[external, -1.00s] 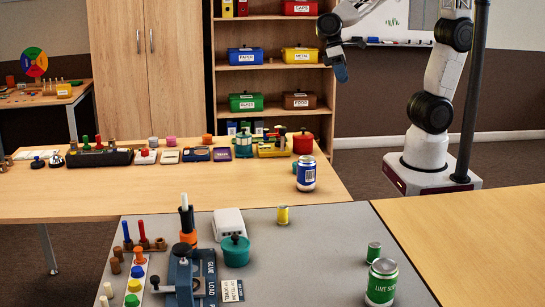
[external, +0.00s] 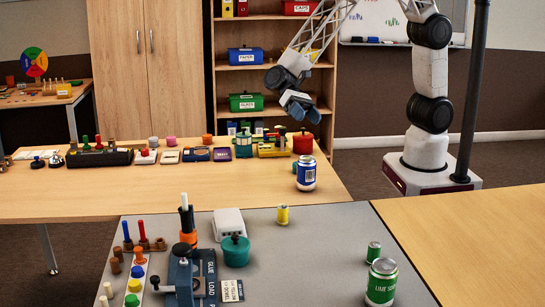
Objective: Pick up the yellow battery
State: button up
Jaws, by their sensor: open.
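The yellow battery (external: 283,215) stands upright on the grey mat (external: 335,235), right of the teal pot and white box. It is small, with a pale metallic top. My gripper (external: 300,108) is in the air above the far side of the wooden table, well above and behind the battery. It is open and touches nothing; no object shows between its fingers.
A blue can (external: 306,173) stands on the wooden table behind the battery. A teal pot (external: 235,250) and white box (external: 228,222) stand to its left. A green can (external: 381,282) and small green battery (external: 374,252) stand front right. The mat around the yellow battery is clear.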

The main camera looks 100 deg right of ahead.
jog(key=w+a+f+m+t+y, duration=0.1)
jog(key=w+a+f+m+y, duration=0.1)
jog(key=w+a+f, duration=0.3)
jog(key=w+a+f+m+t+y, duration=0.1)
jog(key=w+a+f+m+y, duration=0.2)
jog(key=w+a+f, duration=0.3)
jog(key=shift+f+m, duration=0.8)
jog(key=shift+f, duration=1.15)
send_near(284, 211)
jog(key=a, duration=0.2)
jog(key=shift+s+a+f, duration=0.25)
jog(key=shift+s+a, duration=0.05)
jog(key=shift+a, duration=0.05)
jog(key=shift+s+a+r, duration=0.1)
jog(key=shift+a, duration=0.45)
jog(key=shift+a, duration=0.1)
jog(key=shift+s+a, duration=0.15)
jog(key=shift+a, duration=0.85)
jog(key=shift+s+a, duration=0.2)
jog(key=shift+a, duration=0.8)
jog(key=shift+s+a, duration=0.15)
jog(key=shift+a, duration=0.85)
jog(key=c, duration=1.1)
